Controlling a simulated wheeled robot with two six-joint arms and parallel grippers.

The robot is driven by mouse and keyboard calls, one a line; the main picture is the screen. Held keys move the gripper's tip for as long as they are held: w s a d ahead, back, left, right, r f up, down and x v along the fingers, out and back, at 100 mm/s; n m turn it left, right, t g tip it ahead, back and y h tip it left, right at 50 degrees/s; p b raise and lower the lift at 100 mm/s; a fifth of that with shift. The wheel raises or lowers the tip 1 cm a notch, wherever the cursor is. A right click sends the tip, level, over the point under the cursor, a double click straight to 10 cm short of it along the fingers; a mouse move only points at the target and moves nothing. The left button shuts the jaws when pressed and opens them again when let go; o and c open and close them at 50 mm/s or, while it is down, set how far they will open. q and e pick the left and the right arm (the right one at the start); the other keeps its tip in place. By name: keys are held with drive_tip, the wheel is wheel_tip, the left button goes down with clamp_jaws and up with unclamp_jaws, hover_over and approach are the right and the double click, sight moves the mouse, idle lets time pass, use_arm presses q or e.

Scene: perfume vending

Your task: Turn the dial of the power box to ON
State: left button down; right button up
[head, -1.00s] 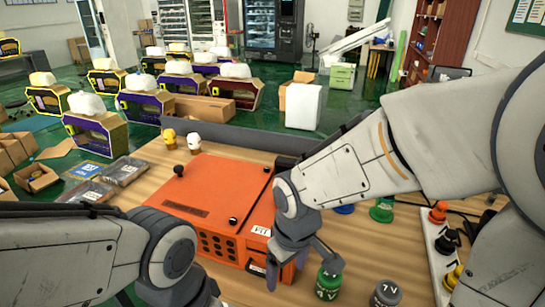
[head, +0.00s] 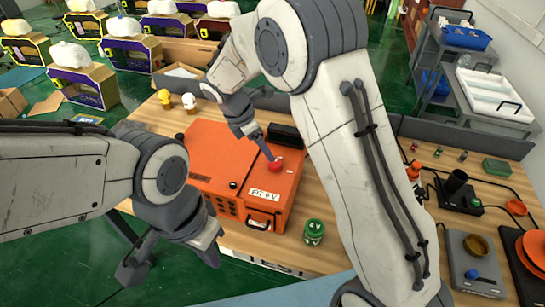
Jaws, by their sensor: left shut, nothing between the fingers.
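The orange power box (head: 212,155) stands on the wooden table. A red round knob (head: 275,166), which seems to be its dial, sits on top at the right; its ON mark cannot be read. My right gripper (head: 258,142) reaches down from above with its tip at the knob; I cannot tell whether it touches, and its finger gap is hidden. My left gripper (head: 212,252) is shut and empty, in front of the box's lower left corner and apart from it.
A green numbered cylinder (head: 314,232) stands right of the box. Yellow (head: 165,97) and white (head: 189,101) figures stand behind it. My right arm hides the middle of the table.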

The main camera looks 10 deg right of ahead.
sight(274, 163)
drive_tip(key=p+x, duration=0.1)
drive_tip(key=x, duration=0.7)
drive_tip(key=shift+c, duration=0.3)
clamp_jaws()
